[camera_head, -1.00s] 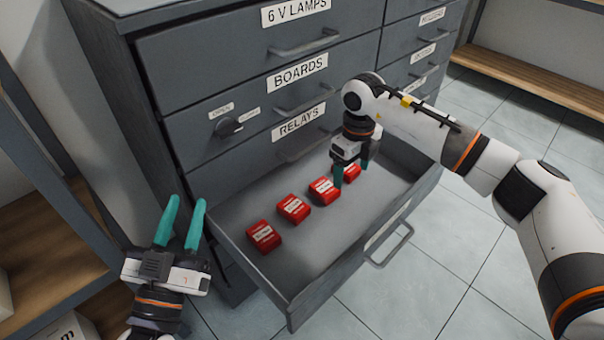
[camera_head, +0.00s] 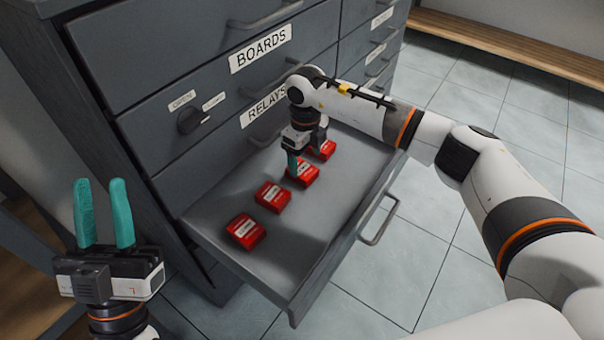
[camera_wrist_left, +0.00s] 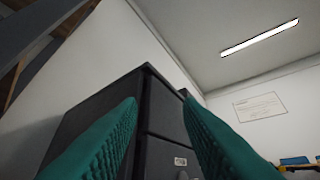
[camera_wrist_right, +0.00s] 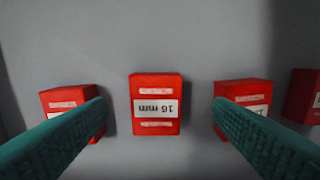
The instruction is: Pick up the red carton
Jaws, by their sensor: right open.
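Several red cartons with white labels stand in a row in the open drawer (camera_head: 330,215): the nearest (camera_head: 245,231), a second (camera_head: 272,196), a third (camera_head: 304,175) and a far one (camera_head: 322,151). My right gripper (camera_head: 306,158) is open above the far half of the row and partly hides the third and far cartons. In the right wrist view, a carton labelled "16 mm" (camera_wrist_right: 156,103) lies centred between the spread fingers, untouched. The fingertips overlap cartons on the left (camera_wrist_right: 68,100) and right (camera_wrist_right: 245,93). My left gripper (camera_head: 102,184) is open and empty, left of the drawer.
The grey cabinet (camera_head: 150,70) with labelled drawers rises behind the open drawer. The drawer's walls surround the cartons, and a handle (camera_head: 380,222) sticks out in front. A wooden shelf (camera_head: 500,45) stands at the back right. Tiled floor is clear on the right.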

